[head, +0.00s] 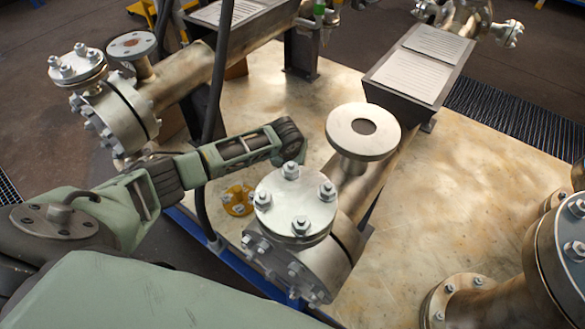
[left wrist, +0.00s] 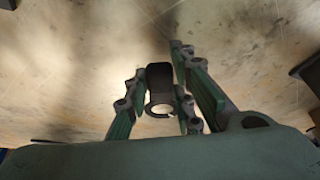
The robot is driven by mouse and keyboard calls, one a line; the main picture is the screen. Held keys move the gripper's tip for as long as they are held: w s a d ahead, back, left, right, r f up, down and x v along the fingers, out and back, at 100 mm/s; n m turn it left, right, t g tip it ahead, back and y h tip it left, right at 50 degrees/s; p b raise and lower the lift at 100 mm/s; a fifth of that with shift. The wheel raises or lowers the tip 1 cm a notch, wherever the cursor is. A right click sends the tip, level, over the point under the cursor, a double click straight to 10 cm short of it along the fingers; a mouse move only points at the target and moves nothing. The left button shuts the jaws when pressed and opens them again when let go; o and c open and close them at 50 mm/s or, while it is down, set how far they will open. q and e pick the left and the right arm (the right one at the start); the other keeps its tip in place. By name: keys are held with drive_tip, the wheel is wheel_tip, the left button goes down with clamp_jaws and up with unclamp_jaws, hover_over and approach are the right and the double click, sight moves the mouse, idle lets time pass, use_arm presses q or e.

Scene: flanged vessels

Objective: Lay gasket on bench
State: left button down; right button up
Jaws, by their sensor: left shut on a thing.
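My left gripper (head: 287,138) reaches in from the left over the bench (head: 480,190), behind the front vessel's bolted cover. In the left wrist view its two green fingers (left wrist: 160,82) close from either side on a dark piece (left wrist: 160,76) with a ring-shaped lower end. This looks like the gasket, but its full outline is not clear. In the head view I cannot make out the gasket apart from the dark fingertips. The pale, stained bench top lies beneath the fingers. I cannot tell the height of the gap. My right gripper is in neither view.
The front vessel has a bolted cover (head: 295,200) and an open flange (head: 362,132). A yellow piece with bolts (head: 238,200) lies close to the gripper's near side. Another vessel (head: 120,110) stands back left; a large flange (head: 565,245) stands right. The bench's right-middle is clear.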

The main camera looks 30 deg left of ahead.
use_arm(q)
drive_tip(key=shift+f, duration=0.7)
drive_tip(key=shift+f, duration=0.3)
drive_tip(key=shift+s+f, duration=0.15)
drive_tip(key=shift+d, duration=0.1)
drive_tip(key=c, duration=1.7)
unclamp_jaws()
drive_tip(key=shift+s+f, duration=0.1)
drive_tip(key=shift+f, duration=0.05)
drive_tip(key=shift+c, duration=0.2)
drive_tip(key=shift+o, duration=1.3)
drive_tip(key=shift+f, duration=0.25)
